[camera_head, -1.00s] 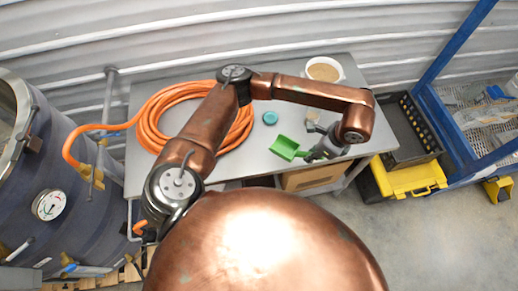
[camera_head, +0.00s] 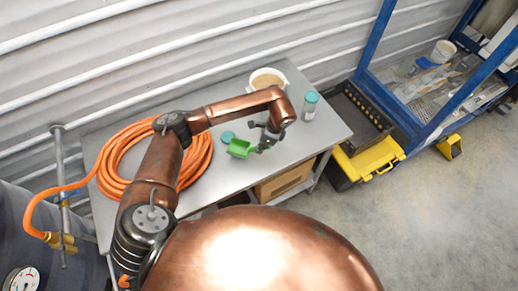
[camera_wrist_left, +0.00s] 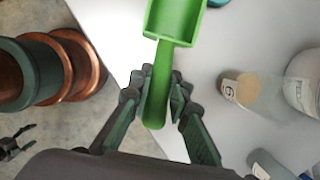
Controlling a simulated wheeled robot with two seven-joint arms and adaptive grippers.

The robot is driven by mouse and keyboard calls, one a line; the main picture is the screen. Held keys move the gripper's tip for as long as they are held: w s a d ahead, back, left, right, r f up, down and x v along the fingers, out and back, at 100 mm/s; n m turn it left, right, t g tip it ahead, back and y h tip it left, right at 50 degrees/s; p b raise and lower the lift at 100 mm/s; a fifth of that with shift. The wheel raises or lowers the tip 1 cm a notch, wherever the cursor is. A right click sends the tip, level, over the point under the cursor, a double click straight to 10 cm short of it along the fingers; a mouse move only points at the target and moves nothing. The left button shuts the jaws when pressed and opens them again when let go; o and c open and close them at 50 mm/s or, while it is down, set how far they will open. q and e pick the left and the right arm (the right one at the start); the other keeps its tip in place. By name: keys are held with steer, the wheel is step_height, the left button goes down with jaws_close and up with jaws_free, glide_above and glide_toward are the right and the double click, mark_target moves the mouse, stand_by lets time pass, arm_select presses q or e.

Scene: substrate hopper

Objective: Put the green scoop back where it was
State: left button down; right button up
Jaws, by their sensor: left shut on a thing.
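The green scoop (camera_head: 239,148) is at the grey table in the head view, just in front of a teal lid. My left gripper (camera_head: 262,147) is shut on its handle. In the left wrist view the scoop (camera_wrist_left: 174,22) extends up the picture, its bowl cut by the top edge. The left gripper (camera_wrist_left: 157,100) has a finger on each side of the handle there. I cannot tell whether the scoop touches the table. A small dark gripper, seemingly my right one (camera_wrist_left: 24,140), shows at the left edge of the wrist view; its jaw state is unclear.
On the table (camera_head: 235,180) are a coiled orange hose (camera_head: 112,165), the teal lid (camera_head: 227,137), a white tub of brown substrate (camera_head: 268,78) and a teal-capped jar (camera_head: 310,105). The table's front is clear.

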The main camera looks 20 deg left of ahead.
arm_select(q)
steer(key=x, duration=0.1)
steer(key=p+x, duration=0.1)
steer(key=x, duration=0.1)
steer(key=shift+w+d+f, duration=0.1)
steer(key=shift+w+d, duration=0.05)
steer(key=shift+d, duration=0.1)
steer(key=shift+f, duration=0.2)
arm_select(e)
steer(key=shift+w+r, duration=0.65)
steer(key=shift+r, duration=0.2)
steer(key=shift+s, duration=0.1)
arm_select(q)
steer(key=c, duration=2.3)
jaws_free()
steer(key=shift+f, duration=0.2)
steer(key=o, duration=0.5)
steer(key=shift+r, duration=0.1)
arm_select(e)
steer(key=shift+s+f, duration=0.1)
steer(key=shift+s, duration=0.05)
